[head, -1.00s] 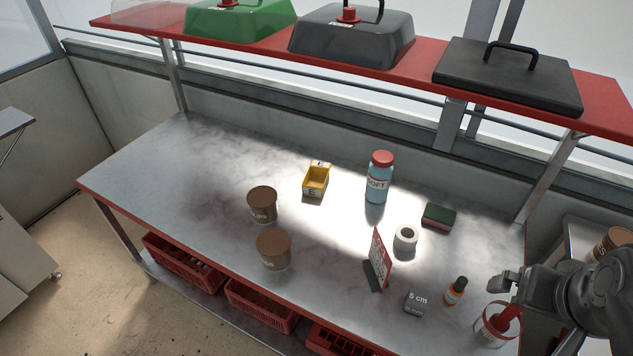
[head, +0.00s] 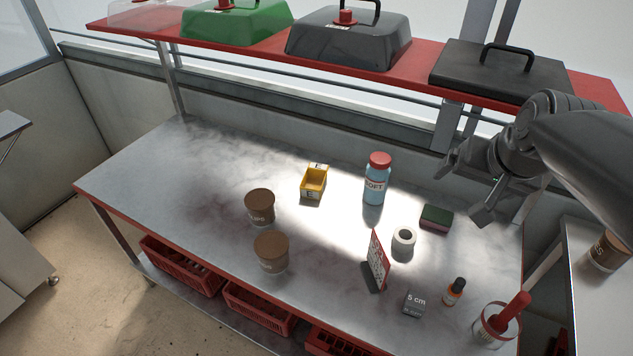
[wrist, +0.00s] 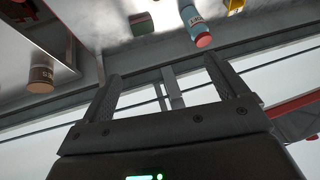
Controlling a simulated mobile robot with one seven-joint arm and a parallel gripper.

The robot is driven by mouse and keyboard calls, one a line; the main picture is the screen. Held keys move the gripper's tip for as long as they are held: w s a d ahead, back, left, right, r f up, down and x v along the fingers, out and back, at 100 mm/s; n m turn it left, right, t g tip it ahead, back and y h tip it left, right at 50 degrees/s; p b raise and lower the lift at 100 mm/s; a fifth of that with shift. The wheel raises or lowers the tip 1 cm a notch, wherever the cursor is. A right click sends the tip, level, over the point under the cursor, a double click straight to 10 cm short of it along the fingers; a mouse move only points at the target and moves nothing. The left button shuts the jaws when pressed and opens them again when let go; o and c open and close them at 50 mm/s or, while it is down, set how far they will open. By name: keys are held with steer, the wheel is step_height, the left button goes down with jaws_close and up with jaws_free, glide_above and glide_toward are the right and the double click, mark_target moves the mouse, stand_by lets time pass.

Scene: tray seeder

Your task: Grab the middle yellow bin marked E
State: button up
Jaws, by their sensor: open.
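The yellow bin (head: 313,184) stands on the metal table in the head view, left of the blue bottle, with a white label reading E on its front. Only one yellow bin shows on the table. A bit of yellow (wrist: 235,5) shows at the top edge of the wrist view beside the bottle. My gripper (head: 466,190) is raised over the right end of the table, well to the right of the bin. In the wrist view its two fingers (wrist: 160,80) are apart with nothing between them.
The blue bottle with red cap (head: 376,180) stands between bin and gripper. A sponge (head: 436,219), a white roll (head: 403,239), a red sign (head: 377,262) and two brown tubs (head: 260,207) are nearby. A red shelf (head: 420,68) with lids overhangs the back.

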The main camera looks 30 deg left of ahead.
steer(key=w+a+f+y, duration=0.2)
steer(key=w+a, duration=0.7)
steer(key=a, duration=0.5)
steer(key=n+g+h, duration=0.1)
steer(key=g+h, duration=0.1)
steer(key=h, duration=0.2)
glide_above(314, 187)
steer(key=s+d, duration=0.1)
steer(key=s, duration=0.4)
steer(key=f, duration=2.5)
steer(key=shift+s+f, duration=0.15)
steer(key=shift+s, duration=0.05)
steer(key=x, duration=0.7)
steer(key=w+x, duration=0.1)
steer(key=x, duration=0.2)
steer(key=shift+a+f, duration=0.1)
steer(key=shift+f, duration=0.05)
steer(key=shift+c, duration=0.3)
steer(key=c, duration=1.1)
